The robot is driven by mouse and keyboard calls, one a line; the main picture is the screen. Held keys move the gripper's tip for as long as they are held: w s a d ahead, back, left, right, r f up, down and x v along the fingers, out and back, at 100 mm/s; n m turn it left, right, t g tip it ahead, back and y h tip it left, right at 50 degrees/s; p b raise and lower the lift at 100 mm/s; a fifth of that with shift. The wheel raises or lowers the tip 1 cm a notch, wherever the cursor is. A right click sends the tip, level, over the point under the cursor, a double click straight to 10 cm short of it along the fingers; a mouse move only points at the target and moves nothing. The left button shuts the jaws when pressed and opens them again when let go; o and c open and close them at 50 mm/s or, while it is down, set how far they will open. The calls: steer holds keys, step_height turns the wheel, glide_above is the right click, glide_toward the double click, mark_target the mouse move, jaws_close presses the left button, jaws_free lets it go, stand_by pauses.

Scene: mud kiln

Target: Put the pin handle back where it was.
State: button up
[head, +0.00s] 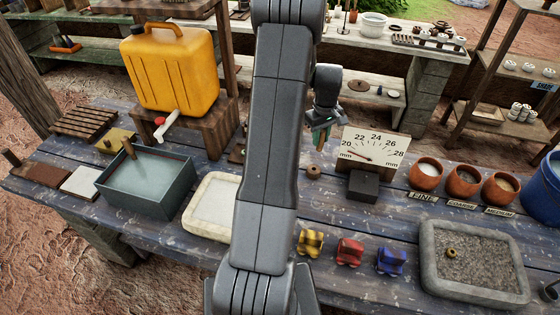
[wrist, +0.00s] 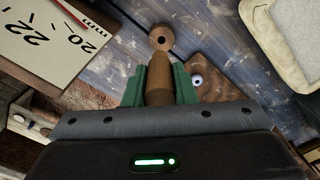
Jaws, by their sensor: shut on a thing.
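My gripper (wrist: 158,85) is shut on the pin handle (wrist: 158,78), a brown turned wooden piece between its green fingers in the wrist view. In the head view my gripper (head: 321,136) is above the back of the blue table, just left of the dial gauge (head: 373,147). A small round brown wooden piece with a hole (wrist: 161,37) lies beyond the handle's tip in the wrist view. It also shows on the table in the head view (head: 313,172). Whether the handle touches it, I cannot tell.
A brown board with a white round spot (wrist: 215,80) lies right of the handle. A dark block (head: 363,186) stands before the gauge.

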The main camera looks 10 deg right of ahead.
steer(key=shift+w+a+f, duration=0.35)
steer(key=shift+w+f, duration=0.05)
steer(key=shift+f, duration=0.1)
step_height(320, 180, down, 5)
steer(key=shift+d+r+b, duration=0.1)
steer(key=shift+b, duration=1.1)
steer(key=shift+f+b, duration=1)
steer(key=shift+f, duration=1.15)
steer(key=shift+f+b, duration=0.3)
steer(key=shift+f, duration=0.05)
steer(key=o, duration=0.9)
steer(key=shift+r, duration=0.15)
